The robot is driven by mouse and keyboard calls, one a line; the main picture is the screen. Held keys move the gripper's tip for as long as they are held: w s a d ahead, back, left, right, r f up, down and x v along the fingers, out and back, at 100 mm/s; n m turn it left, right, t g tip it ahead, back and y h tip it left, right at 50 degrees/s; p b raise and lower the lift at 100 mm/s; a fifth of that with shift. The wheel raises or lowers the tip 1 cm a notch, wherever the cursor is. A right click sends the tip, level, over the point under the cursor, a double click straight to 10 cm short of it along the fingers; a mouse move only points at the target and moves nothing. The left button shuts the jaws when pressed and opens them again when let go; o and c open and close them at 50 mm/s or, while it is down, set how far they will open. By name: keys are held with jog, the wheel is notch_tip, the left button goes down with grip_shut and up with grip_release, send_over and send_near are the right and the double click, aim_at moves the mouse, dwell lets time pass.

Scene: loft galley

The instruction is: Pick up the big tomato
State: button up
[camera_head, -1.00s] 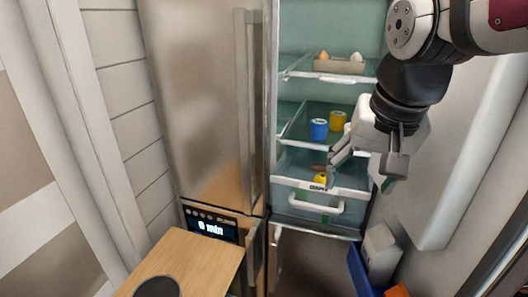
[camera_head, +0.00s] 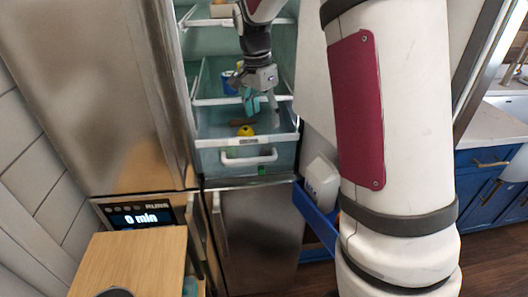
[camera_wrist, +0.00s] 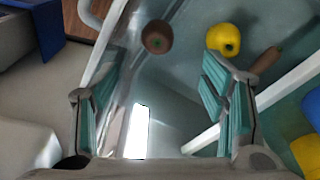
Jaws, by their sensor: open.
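My gripper (camera_head: 262,104) hangs over the fridge drawer (camera_head: 248,158), fingers pointing down. In the wrist view my gripper (camera_wrist: 157,112) is open and empty, its teal-padded fingers wide apart. The tomato shows beyond the fingertips, between their lines, and apart from them. A yellow pepper-like thing (camera_wrist: 224,40) lies to its right, by the right finger.
A brownish elongated thing (camera_wrist: 266,60) lies beside the yellow one. A blue container (camera_head: 228,82) stands on the shelf above the drawer. Shelf edges and the drawer's walls are close around my gripper. A wooden top (camera_head: 130,262) stands at the lower left, a blue bin (camera_head: 312,222) right of the fridge.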

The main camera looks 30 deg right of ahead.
jog(key=f, duration=0.6)
jog(key=shift+d+f+p, duration=0.3)
jog(key=shift+d+f, duration=0.05)
jog(key=shift+d, duration=0.05)
jog(key=f, duration=0.3)
jog(key=f+p, duration=0.1)
jog(key=shift+s+d+f, duration=0.2)
jog(key=shift+d+f, duration=0.05)
jog(key=shift+w+f, duration=0.1)
jog(key=shift+f, duration=0.45)
jog(key=shift+d, duration=0.1)
jog(key=c, duration=1.2)
